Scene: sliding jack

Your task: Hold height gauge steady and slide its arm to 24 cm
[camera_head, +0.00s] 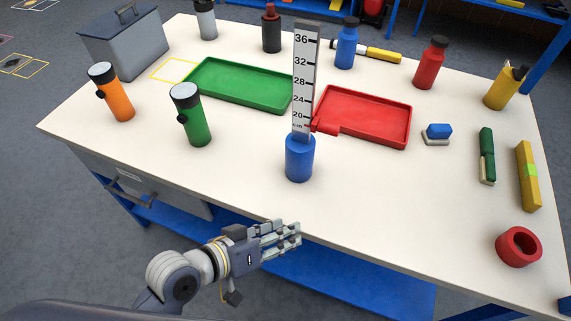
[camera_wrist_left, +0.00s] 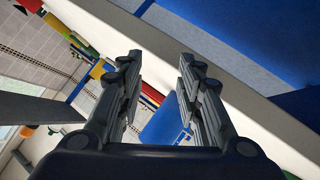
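The height gauge stands upright near the table's front edge: a blue cylindrical base (camera_head: 299,160), a white scale (camera_head: 305,75) numbered up to 36, and a red arm (camera_head: 325,127) pointing right. The arm sits just below the 20 mark, near the scale's bottom. My left gripper (camera_head: 292,238) is in front of the table edge, below and nearer than the base, apart from it. In the left wrist view its two fingers are spread and empty (camera_wrist_left: 157,75); a blue shape (camera_wrist_left: 160,125), probably the base, shows beyond them. My right gripper is out of view.
A green tray (camera_head: 207,66) lies behind left of the gauge and a red tray (camera_head: 403,142) behind right, close to the arm. Green (camera_head: 192,118) and orange (camera_head: 115,97) flashlights stand left. A red ring (camera_head: 518,247) lies front right. The table between base and ring is clear.

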